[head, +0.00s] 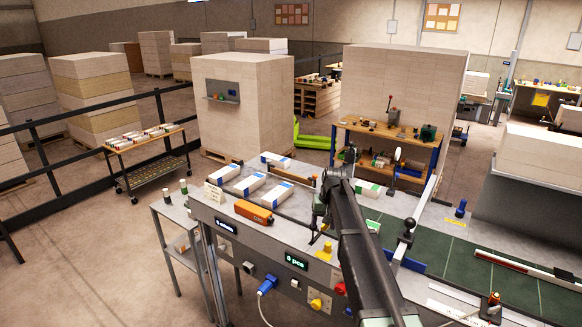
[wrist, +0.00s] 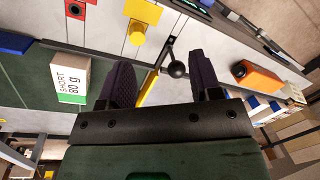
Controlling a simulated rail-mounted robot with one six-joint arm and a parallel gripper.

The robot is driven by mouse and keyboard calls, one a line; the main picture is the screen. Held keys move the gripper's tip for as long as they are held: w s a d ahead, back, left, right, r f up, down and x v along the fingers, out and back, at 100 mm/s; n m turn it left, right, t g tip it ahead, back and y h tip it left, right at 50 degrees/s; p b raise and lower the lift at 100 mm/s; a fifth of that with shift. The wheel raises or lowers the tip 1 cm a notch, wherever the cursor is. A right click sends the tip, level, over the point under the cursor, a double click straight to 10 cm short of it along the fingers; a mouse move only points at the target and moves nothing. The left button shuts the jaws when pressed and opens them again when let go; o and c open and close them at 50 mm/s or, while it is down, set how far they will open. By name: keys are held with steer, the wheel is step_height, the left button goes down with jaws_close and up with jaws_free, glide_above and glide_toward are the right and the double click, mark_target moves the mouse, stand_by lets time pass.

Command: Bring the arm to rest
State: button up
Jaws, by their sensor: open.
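My arm (head: 362,245) rises from the lower right of the head view and bends at an elbow over the workbench. My gripper (wrist: 161,75) shows in the wrist view with its two dark fingers spread apart. Nothing is held between the fingers. Beyond them lie the grey bench front, a black ball-knobbed lever (wrist: 177,70) and a yellow knob (wrist: 137,32). In the head view the gripper is partly hidden and small, hanging low beside the arm near the bench's front edge.
Several blue-marked white reams (head: 249,184) lie on the grey bench top, behind an orange device (head: 254,212). A green-ended ream (wrist: 72,80) lies on the green belt left of the fingers. A black knobbed post (head: 406,232) stands right of my arm. Tall paper stacks (head: 242,105) stand behind.

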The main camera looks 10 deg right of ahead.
steer(key=s+f+b, duration=0.6)
steer(key=s, duration=0.5)
steer(key=s+a+f+h+b, duration=0.1)
steer(key=s+f+b, duration=0.5)
steer(key=s, duration=0.6)
steer(key=s+a+f+n+b, duration=0.1)
steer(key=s+f+b, duration=0.5)
steer(key=s, duration=0.5)
step_height(320, 180, down, 2)
steer(key=shift+s+f+h, duration=0.1)
steer(key=shift+s+h, duration=0.15)
steer(key=shift+h, duration=0.05)
